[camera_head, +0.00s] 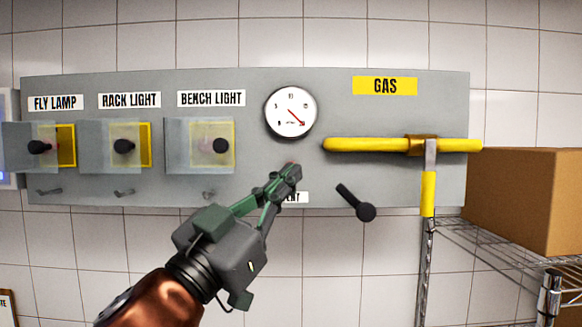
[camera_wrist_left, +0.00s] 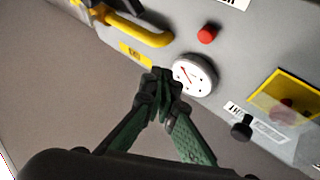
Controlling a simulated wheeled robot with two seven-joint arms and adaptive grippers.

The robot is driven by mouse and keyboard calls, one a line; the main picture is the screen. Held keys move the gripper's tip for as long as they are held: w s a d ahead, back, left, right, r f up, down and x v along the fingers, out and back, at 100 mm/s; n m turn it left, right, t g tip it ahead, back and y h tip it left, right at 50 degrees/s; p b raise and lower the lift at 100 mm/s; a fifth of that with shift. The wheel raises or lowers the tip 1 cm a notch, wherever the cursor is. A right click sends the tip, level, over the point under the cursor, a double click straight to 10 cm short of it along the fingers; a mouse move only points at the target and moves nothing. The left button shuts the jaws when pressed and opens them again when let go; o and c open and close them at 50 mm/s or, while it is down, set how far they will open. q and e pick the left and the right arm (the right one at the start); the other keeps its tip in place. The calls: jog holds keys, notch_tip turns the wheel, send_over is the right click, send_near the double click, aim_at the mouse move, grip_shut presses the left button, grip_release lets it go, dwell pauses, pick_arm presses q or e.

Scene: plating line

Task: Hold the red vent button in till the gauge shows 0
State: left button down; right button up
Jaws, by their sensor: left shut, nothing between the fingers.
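The red vent button shows whole in the left wrist view (camera_wrist_left: 207,34); in the head view only a thin reddish sliver shows at my fingertips. The vent label (camera_head: 296,197) is partly hidden by my gripper. The round white gauge (camera_head: 290,112) sits above, its red needle pointing to the lower right; its numbers are too small to read surely. It also shows in the left wrist view (camera_wrist_left: 194,75). My left gripper (camera_head: 291,171) is shut and empty, its tips in front of the panel below the gauge. In the wrist view the tips (camera_wrist_left: 163,88) appear apart from the button.
Three covered switches (camera_head: 220,145) line the panel's left. A yellow gas pipe (camera_head: 375,145) with a yellow-handled lever (camera_head: 428,190) is at right. A black-knobbed lever (camera_head: 365,211) sticks out just right of my gripper. A cardboard box (camera_head: 525,195) stands on a wire shelf.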

pick_arm(q)
jog(key=w+p, duration=0.1)
jog(key=w, duration=0.6)
jog(key=shift+w, duration=0.15)
dwell(1.3)
jog(key=shift+w, duration=0.35)
jog(key=shift+w+p, duration=0.35)
jog(key=shift+w, duration=0.05)
dwell(0.6)
jog(key=shift+w, duration=0.1)
dwell(1.6)
dwell(1.3)
jog(key=shift+s+b, duration=0.3)
jog(key=shift+s, duration=0.65)
